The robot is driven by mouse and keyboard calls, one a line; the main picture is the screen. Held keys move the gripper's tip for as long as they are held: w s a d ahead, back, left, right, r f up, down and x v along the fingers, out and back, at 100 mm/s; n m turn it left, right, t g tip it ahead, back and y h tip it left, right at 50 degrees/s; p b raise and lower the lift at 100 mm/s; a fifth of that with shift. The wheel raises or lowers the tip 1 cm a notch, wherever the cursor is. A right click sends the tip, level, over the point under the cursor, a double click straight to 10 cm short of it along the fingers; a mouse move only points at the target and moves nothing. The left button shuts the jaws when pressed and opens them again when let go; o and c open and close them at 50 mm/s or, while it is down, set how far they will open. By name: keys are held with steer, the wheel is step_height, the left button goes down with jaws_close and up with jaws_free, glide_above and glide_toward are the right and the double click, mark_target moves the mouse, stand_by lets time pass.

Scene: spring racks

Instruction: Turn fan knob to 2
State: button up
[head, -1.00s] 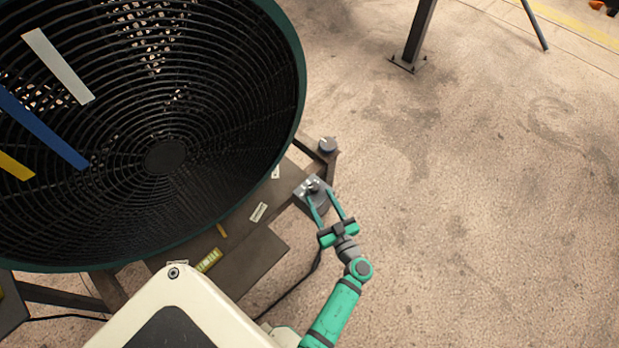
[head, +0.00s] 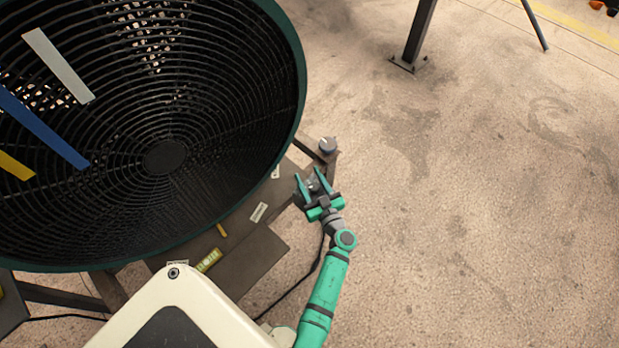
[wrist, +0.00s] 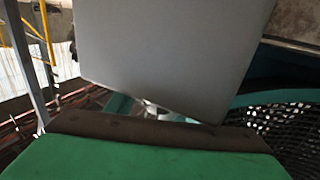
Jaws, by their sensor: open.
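The fan control knob (head: 314,186) is a small dark knob on a grey box at the fan's lower right in the head view. My green gripper (head: 310,177) is open, with one finger on each side of the knob. It largely covers the box, and I cannot tell whether the fingers touch the knob. The knob's setting and numbers are too small to read. In the wrist view a plain grey panel (wrist: 165,55) fills the middle, and the knob cannot be made out there.
The big round fan (head: 165,157) with a dark grille stands at the left, close to my gripper. A grey round part (head: 327,145) sits just beyond the gripper. A yellow level (head: 208,260) lies on the dark base. The floor to the right (head: 480,200) is clear.

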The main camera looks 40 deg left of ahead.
steer(key=c, duration=1)
steer(key=shift+c, duration=0.2)
